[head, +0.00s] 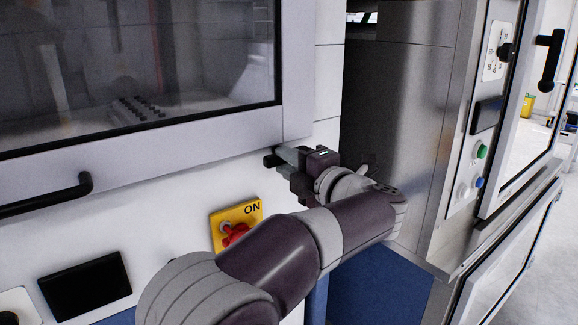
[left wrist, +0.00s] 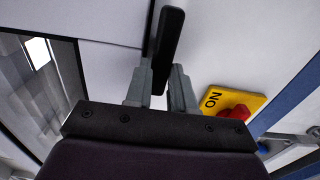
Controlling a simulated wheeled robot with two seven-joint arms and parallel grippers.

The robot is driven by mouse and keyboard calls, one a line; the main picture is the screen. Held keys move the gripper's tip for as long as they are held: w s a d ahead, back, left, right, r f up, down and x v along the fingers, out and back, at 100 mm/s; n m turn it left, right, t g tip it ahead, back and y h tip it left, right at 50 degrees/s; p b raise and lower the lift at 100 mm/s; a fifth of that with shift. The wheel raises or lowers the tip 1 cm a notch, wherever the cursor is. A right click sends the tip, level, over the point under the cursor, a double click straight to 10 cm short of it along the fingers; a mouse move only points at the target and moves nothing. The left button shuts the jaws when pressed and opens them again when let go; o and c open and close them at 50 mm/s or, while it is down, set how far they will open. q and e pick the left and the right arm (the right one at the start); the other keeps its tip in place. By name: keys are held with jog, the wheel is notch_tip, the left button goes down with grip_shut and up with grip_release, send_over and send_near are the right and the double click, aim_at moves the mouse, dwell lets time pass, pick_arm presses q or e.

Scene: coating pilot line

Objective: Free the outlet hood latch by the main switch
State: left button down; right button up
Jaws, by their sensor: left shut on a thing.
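The outlet hood latch (head: 270,160) is a short black bar under the lower right corner of the hood frame (head: 200,142). In the left wrist view the black latch (left wrist: 170,40) stands lengthwise, its near end between the grey fingers. My left gripper (head: 284,158) is shut on the latch; the fingers hide part of it in the head view. The main switch (head: 235,232) is a red knob on a yellow plate (head: 251,212) marked ON, below and left of the gripper. The red knob (left wrist: 235,112) also shows right of the fingers in the left wrist view. My right gripper is out of view.
A black bar handle (head: 55,197) sits on the hood's lower frame at left. A dark panel (head: 88,287) is below it. A steel cabinet (head: 400,110) stands close on the right, with green (head: 482,151) and blue (head: 478,182) buttons. My left arm crosses in front of the wall.

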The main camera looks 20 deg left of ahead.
pick_arm(q)
jog(key=shift+f, duration=0.15)
jog(key=c, duration=1)
grip_release()
jog(key=shift+o, duration=0.2)
jog(key=shift+d, duration=0.1)
jog(key=v, duration=1.2)
jog(key=shift+s+d, duration=0.15)
jog(key=shift+s, duration=0.15)
